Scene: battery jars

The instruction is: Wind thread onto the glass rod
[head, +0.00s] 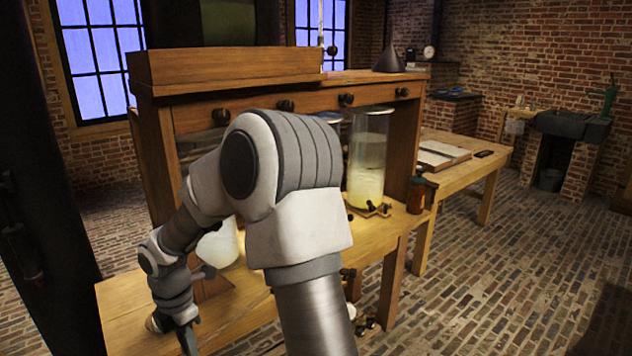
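I cannot make out any thread in the head view. A thin pale upright rod (321,38) stands on the cabinet top against the window, beside a small dark knob. I cannot tell whether it is the glass rod. My gripper (176,328) is low at the left, over the left end of the wooden bench (122,312). It is small and partly turned away, so I cannot tell whether it is open or holds anything. My own arm hides the middle of the bench.
A tall glass jar (368,155) of cloudy yellowish liquid stands on the bench's right part, with a brown bottle (416,195) beside it. Another pale jar (218,245) is partly behind my arm. A side table (458,180) holds an open book. Brick floor is clear at right.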

